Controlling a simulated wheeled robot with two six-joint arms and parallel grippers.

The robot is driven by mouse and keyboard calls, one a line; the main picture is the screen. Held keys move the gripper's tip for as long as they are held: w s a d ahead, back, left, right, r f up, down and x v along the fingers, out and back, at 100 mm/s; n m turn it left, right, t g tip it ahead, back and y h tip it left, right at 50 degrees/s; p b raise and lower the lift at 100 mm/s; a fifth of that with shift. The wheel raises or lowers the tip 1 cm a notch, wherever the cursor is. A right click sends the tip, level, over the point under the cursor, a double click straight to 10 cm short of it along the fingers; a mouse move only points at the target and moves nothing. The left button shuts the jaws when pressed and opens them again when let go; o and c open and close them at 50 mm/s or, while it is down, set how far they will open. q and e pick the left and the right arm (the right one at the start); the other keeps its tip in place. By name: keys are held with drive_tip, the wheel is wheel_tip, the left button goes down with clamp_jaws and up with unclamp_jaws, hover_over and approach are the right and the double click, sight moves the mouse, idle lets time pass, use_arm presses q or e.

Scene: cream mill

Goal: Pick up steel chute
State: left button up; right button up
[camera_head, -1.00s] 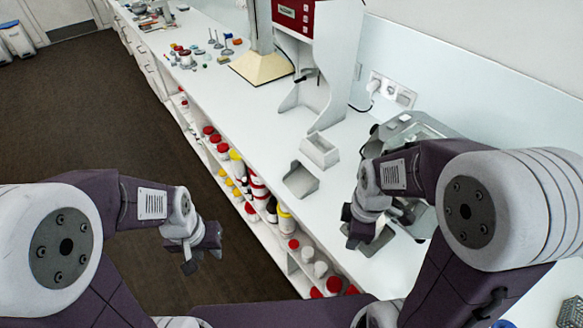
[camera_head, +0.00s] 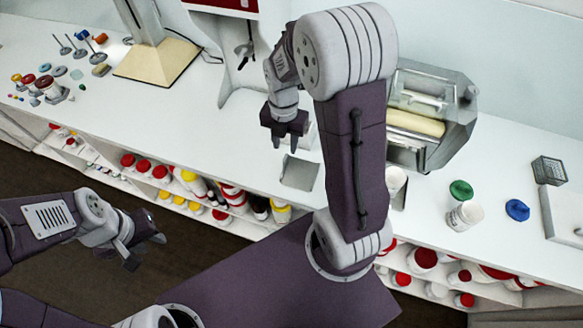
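A flat grey metal piece with a raised edge, which looks like the steel chute (camera_head: 298,173), lies on the white counter (camera_head: 240,160) near its front edge. My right gripper (camera_head: 286,142) hangs fingers down just behind and above it, a little to the left. Its fingers are apart with nothing between them. My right forearm stands just right of the chute. My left gripper (camera_head: 146,254) is open and empty, low at the left in front of the shelves, well away from the chute.
A steel and cream roller machine (camera_head: 428,118) stands right of my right arm. A cream stand base (camera_head: 155,62) and small tools are at the left. Jars fill the shelves below.

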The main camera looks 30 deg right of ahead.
sight(285, 158)
drive_tip(key=f, duration=0.3)
drive_tip(key=shift+w+a+f, duration=0.15)
drive_tip(key=shift+w+f, duration=0.05)
drive_tip(key=shift+f, duration=0.15)
wheel_tip(285, 158, down, 5)
drive_tip(key=shift+r+p, duration=0.15)
drive_tip(key=shift+p, duration=0.3)
drive_tip(key=shift+w+f, duration=0.1)
drive_tip(key=shift+f, duration=0.1)
clamp_jaws()
idle(0.6)
